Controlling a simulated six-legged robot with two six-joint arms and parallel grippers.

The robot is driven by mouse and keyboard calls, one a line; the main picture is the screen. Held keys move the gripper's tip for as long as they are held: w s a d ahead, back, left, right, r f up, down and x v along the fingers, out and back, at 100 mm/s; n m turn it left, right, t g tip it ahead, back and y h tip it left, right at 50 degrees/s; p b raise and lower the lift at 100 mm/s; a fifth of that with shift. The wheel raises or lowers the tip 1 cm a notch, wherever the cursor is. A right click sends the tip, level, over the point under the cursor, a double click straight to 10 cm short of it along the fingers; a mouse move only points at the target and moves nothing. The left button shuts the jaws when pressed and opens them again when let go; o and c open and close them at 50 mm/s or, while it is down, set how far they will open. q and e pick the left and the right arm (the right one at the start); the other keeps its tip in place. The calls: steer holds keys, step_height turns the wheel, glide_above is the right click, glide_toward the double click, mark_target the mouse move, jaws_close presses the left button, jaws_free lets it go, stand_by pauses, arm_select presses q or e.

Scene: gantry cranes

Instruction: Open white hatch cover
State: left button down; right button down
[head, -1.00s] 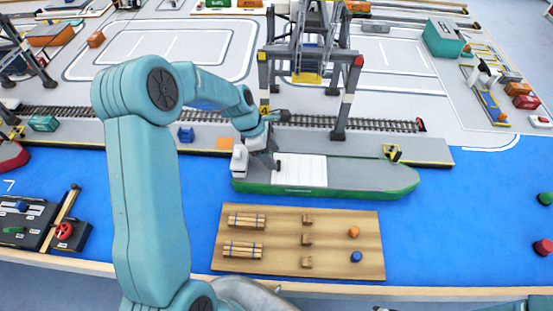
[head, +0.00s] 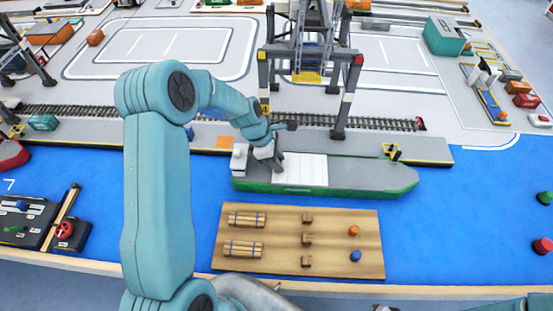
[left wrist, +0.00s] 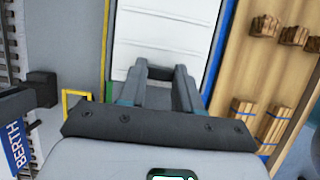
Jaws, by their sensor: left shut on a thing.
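The white hatch cover (head: 306,169) lies on the deck of the green-hulled grey ship (head: 365,178) and looks flat. In the left wrist view the white hatch cover (left wrist: 168,38) stretches away from my fingers. My left gripper (head: 277,167) is at the cover's left end, just right of the ship's white cabin (head: 239,160). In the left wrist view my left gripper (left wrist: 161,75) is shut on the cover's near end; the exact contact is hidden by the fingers. My right gripper is not in view; only a bit of my right arm shows at the bottom right.
A gantry crane (head: 348,95) stands over the quay behind the ship. A wooden board (head: 285,256) with bundles, small blocks and pegs lies in front. Blue water area (head: 450,240) is free at right.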

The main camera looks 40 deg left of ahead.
arm_select(q)
steer(key=w+d, duration=0.2)
steer(key=d, duration=0.2)
steer(key=w+d+p, duration=0.1)
steer(key=w+d, duration=0.2)
steer(key=d, duration=0.1)
steer(key=w+d, duration=0.3)
steer(key=d, duration=0.2)
steer(key=shift+w, duration=0.1)
steer(key=c, duration=0.8)
jaws_free()
steer(key=shift+r+p, duration=0.1)
steer(key=shift+p, duration=0.2)
steer(key=shift+o, duration=0.2)
steer(key=shift+a+r, duration=0.2)
steer(key=shift+r, duration=0.15)
steer(key=b+v, duration=0.2)
steer(key=v, duration=1.3)
steer(key=shift+s+r, duration=0.2)
steer(key=shift+s, duration=0.15)
